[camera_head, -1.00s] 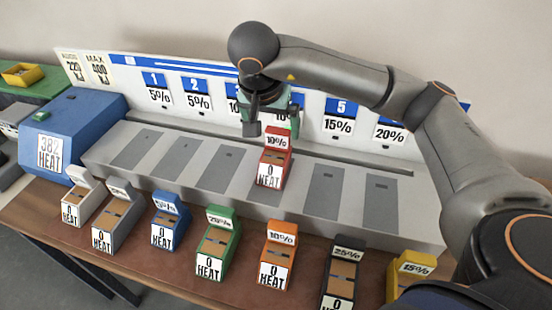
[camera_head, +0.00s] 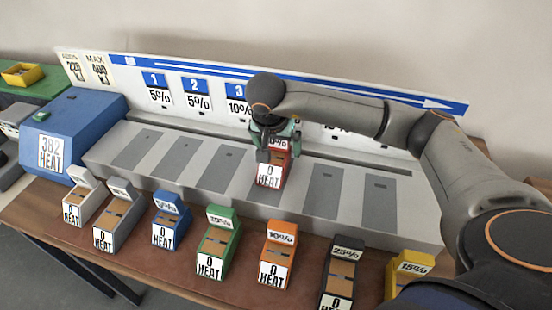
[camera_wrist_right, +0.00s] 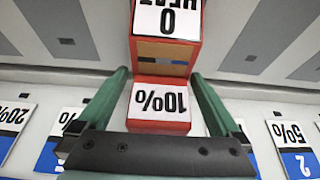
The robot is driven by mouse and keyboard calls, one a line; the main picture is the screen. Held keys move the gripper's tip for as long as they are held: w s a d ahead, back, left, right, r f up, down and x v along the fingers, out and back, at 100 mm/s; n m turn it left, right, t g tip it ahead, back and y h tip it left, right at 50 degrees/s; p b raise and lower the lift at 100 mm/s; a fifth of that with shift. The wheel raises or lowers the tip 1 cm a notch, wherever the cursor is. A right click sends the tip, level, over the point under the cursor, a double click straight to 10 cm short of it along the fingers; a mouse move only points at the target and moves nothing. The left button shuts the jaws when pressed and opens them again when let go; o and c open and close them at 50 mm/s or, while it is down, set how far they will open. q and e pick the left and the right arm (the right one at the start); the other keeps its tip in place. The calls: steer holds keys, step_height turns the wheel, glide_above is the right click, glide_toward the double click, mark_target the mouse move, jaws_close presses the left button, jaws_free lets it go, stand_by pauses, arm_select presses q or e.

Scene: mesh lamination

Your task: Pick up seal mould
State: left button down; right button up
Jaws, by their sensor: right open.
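The red seal mould (camera_head: 270,176), marked 10% and 0 HEAT, sits on the grey sloped bench. It shows upside down in the right wrist view (camera_wrist_right: 165,55). My right gripper (camera_head: 276,147) is over its back end, pointing down. In the right wrist view the green fingers of my right gripper (camera_wrist_right: 161,80) are open, one on each side of the red mould. I see gaps beside the mould's 10% block, so the fingers do not appear closed on it. The gripper partly hides the mould's top in the head view. My left gripper is not in view.
Several other moulds stand in a row on the brown table (camera_head: 190,270), including a green one (camera_head: 217,243) and an orange one (camera_head: 277,255). A blue heater box (camera_head: 70,130) is at left. A numbered back panel (camera_head: 200,90) rises behind the bench.

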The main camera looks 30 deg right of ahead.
steer(key=shift+r, duration=0.1)
jaws_close()
stand_by(0.6)
